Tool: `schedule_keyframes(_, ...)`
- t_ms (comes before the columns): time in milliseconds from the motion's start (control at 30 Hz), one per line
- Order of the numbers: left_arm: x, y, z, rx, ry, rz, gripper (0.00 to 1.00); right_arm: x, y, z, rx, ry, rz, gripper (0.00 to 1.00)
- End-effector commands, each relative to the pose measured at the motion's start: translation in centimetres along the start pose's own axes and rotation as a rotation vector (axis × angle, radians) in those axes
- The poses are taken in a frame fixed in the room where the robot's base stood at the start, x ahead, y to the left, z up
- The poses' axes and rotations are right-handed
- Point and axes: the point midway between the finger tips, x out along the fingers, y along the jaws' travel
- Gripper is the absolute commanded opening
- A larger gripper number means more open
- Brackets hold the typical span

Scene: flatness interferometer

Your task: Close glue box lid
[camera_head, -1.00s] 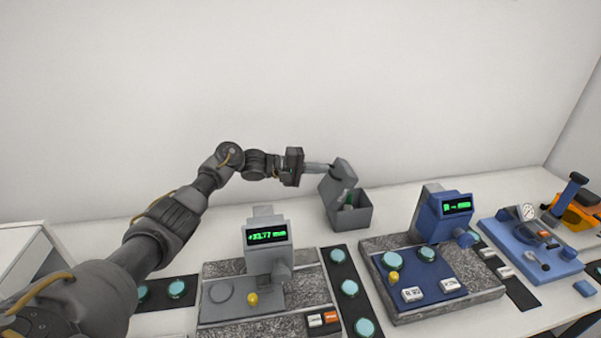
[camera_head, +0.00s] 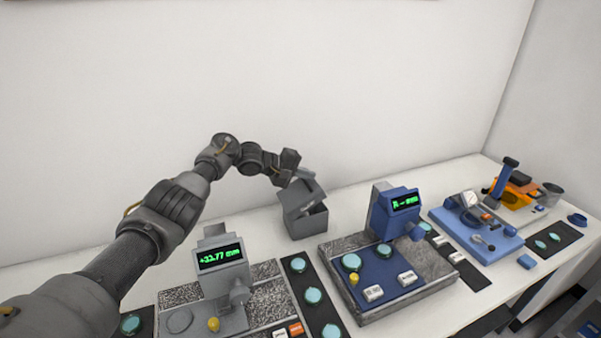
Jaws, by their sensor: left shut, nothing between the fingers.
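The grey glue box (camera_head: 309,227) stands on the table near the back wall, in the middle of the head view. Its grey lid (camera_head: 300,199) is tilted over the box and partly open, with a dark gap at its right side. The contents are hidden. My left gripper (camera_head: 305,175) is shut and empty at the upper edge of the lid. It looks close to or touching the lid; I cannot tell which. My right gripper is not in view.
A grey gauge (camera_head: 221,260) with a green display stands in front of the box on the left. A blue gauge (camera_head: 386,212) stands to the right. A blue fixture (camera_head: 476,238) and an orange device (camera_head: 516,199) are farther right. Bare table lies behind the blue gauge.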

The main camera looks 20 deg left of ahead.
Motion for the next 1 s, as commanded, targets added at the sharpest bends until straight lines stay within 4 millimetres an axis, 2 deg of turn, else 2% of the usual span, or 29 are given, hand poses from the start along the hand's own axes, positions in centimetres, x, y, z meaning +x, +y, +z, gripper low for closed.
schedule_keyframes(433, 1.3, -0.2, 0.5, 0.001, -0.007, -0.066, 0.0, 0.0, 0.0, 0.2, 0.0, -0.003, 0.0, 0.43)
schedule_keyframes(1000, 1.1, -0.3, 0.5, -0.001, -0.007, -0.065, 0.0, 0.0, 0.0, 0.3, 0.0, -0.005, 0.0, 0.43)
